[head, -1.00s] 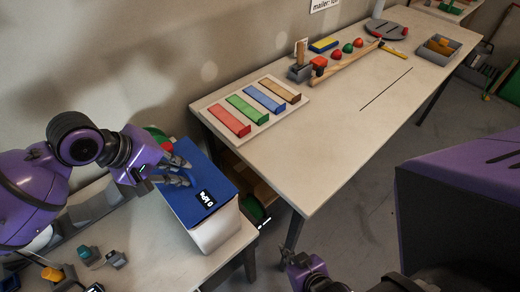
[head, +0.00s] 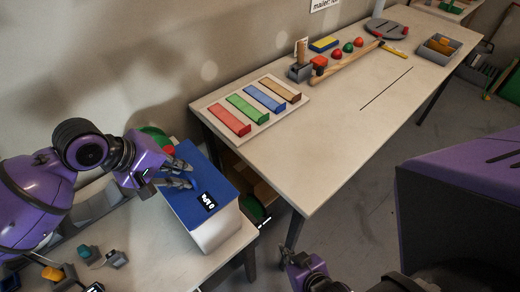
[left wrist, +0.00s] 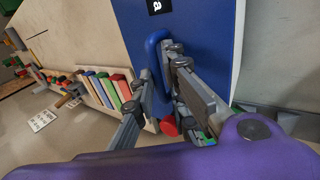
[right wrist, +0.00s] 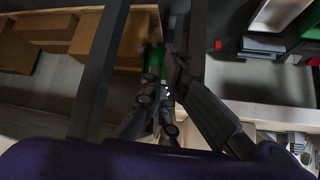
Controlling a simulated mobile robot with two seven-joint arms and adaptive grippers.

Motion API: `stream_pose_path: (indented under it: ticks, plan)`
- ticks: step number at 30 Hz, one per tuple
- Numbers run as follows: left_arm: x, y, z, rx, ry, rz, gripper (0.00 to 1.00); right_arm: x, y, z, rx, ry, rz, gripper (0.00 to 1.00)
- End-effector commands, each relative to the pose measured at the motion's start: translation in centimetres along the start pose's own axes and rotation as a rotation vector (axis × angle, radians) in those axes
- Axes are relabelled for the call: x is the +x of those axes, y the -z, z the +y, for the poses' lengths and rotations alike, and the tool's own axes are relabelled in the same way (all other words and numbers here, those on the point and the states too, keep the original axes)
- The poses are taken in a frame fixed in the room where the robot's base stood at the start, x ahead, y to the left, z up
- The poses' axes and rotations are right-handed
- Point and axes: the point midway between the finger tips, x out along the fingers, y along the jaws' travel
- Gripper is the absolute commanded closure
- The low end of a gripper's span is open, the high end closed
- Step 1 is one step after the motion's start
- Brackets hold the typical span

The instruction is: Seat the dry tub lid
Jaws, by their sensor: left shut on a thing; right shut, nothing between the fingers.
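The blue lid (head: 193,205) with a black label lies over the top of the white dry tub (head: 215,234) on the near left table. Its label end overhangs or meets the tub's rim; I cannot tell if it sits fully flush. My left gripper (head: 188,174) is shut on the lid's handle. In the left wrist view the fingers (left wrist: 162,62) close on the blue handle (left wrist: 152,42) standing up from the lid (left wrist: 205,22). The tub is hidden there. My right gripper (right wrist: 166,78) is shut and empty, low beside the tables.
A long table (head: 330,130) runs to the back right, with a rack of coloured strips (head: 250,110) near its left end. Small parts (head: 90,256) lie left of the tub. The wall is close behind. Boxes (right wrist: 25,50) show under a table in the right wrist view.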

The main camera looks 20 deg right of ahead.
Motion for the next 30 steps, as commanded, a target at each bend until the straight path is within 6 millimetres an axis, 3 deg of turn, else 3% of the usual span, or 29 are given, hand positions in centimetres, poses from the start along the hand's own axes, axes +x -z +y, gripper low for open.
stream_pose_path:
  ticks: [4,5,10,21,24,30]
  plan:
    - [0.3,0.0,-0.2,0.001,0.0,0.001,1.0,0.1,0.2,0.0,-0.001,0.001,0.004,1.0]
    - [0.3,0.0,-0.2,0.001,-0.001,0.001,0.86,0.1,0.2,0.0,-0.001,0.001,0.004,1.0]
    - [0.3,0.0,-0.2,0.001,0.001,0.001,0.65,0.1,0.2,0.0,-0.001,0.001,0.004,1.0]
    - [0.4,0.0,-0.3,0.0,0.003,0.0,0.65,0.1,0.2,0.0,-0.001,0.0,0.003,1.0]
    - [0.3,0.0,-0.3,0.0,0.002,0.0,0.65,0.9,2.1,-0.2,-0.007,0.006,0.035,1.0]
    - [-1.9,0.1,-0.3,0.0,0.002,0.003,0.65,0.9,2.1,-0.2,-0.007,0.007,0.035,1.0]
